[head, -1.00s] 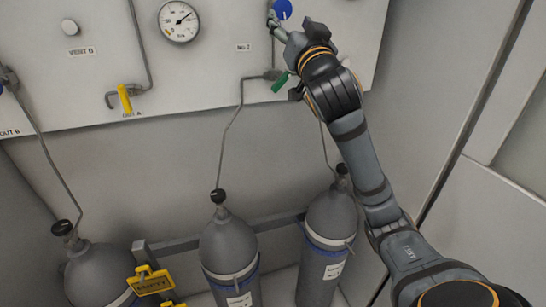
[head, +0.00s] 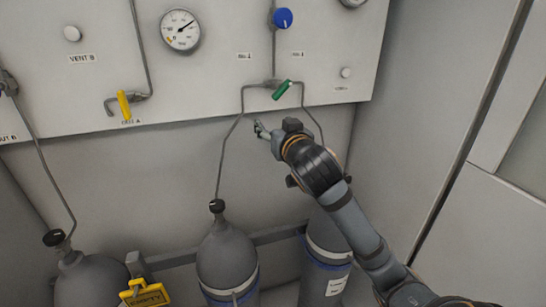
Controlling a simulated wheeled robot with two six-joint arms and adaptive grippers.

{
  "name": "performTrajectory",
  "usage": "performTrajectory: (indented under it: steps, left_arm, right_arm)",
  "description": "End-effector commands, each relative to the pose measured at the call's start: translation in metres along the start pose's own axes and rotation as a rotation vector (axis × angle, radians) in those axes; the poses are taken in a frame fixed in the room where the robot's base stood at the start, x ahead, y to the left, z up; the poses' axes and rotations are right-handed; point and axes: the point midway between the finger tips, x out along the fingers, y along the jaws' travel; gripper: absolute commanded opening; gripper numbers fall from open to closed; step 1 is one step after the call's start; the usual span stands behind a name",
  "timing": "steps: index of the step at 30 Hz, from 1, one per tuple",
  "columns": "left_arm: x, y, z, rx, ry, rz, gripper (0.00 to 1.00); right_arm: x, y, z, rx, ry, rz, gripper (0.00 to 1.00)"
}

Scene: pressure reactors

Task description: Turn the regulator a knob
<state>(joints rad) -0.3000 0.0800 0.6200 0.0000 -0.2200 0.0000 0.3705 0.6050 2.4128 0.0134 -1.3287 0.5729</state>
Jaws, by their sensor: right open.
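A round blue knob (head: 283,18) with a white mark sits on the pipe at the top of the white panel; it appears to be the regulator knob, though its label is too small to read. My right gripper (head: 260,130) is open and empty, below the panel's lower edge. It is well below the blue knob and apart from it, just under the green valve handle (head: 283,90). My left gripper is not in view.
A pressure gauge (head: 180,30) and a yellow valve handle (head: 124,104) are on the panel (head: 215,85). A side wall (head: 430,110) stands at the right.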

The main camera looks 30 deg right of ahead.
Motion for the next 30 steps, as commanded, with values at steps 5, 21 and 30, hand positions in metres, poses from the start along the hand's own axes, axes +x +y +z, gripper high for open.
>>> performTrajectory:
  steps: [5, 21, 30]
  left_arm:
    - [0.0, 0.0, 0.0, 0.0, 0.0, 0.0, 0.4]
    - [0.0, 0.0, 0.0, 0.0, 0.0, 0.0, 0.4]
    - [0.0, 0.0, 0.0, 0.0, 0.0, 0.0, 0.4]
  right_arm:
    - [0.001, -0.004, 0.042, -0.029, -0.093, -0.006, 0.64]
    - [-0.002, -0.007, 0.083, -0.061, -0.187, -0.012, 0.64]
    - [-0.002, -0.006, 0.083, -0.061, -0.186, -0.012, 0.64]
